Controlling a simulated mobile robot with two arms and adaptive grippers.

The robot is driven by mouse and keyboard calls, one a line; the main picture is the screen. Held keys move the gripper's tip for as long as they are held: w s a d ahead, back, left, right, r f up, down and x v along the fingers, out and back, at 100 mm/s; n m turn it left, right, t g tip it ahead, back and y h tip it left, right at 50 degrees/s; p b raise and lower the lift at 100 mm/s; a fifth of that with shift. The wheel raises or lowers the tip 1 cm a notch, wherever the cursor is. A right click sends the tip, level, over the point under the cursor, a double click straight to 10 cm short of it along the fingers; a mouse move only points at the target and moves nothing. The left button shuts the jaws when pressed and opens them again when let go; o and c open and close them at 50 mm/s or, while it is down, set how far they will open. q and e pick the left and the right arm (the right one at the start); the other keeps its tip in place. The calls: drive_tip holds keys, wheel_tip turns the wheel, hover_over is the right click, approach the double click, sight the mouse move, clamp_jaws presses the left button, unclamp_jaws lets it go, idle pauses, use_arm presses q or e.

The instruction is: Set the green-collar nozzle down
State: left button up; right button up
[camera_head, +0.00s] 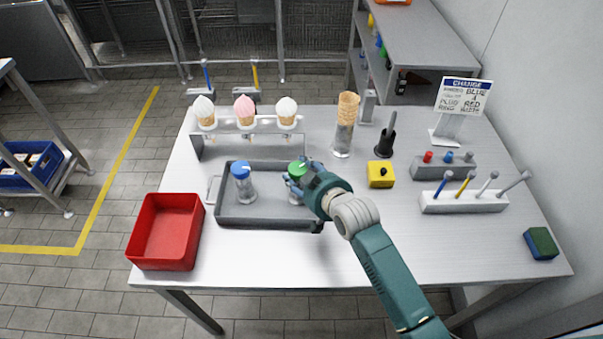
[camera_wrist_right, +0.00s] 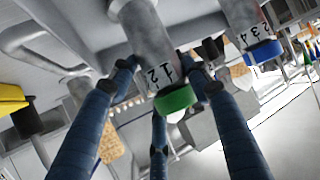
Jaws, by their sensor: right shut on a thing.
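The green-collar nozzle (camera_head: 297,168) is upright over the right part of the grey tray (camera_head: 265,223). My right gripper (camera_head: 300,183) is shut on its clear body, and its base looks at or very near the tray floor; I cannot tell if it touches. In the right wrist view the fingers (camera_wrist_right: 160,85) surround the nozzle, with its green collar (camera_wrist_right: 175,100) and black marks in sight. A blue-collar nozzle (camera_head: 242,180) stands in the tray to the left, apart from the gripper; its blue collar (camera_wrist_right: 264,52) shows in the wrist view too. My left gripper is out of view.
A red bin (camera_head: 167,232) stands left of the tray. Behind is a rack (camera_head: 215,150) with three ice-cream cones. A cone stack (camera_head: 346,112), yellow button box (camera_head: 380,174) and tool holders (camera_head: 463,202) are to the right. The table front is clear beside my right arm.

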drive_tip(key=o, duration=1.4)
drive_tip(key=shift+f, duration=0.1)
drive_tip(key=b+v, duration=0.1)
drive_tip(key=v, duration=1.1)
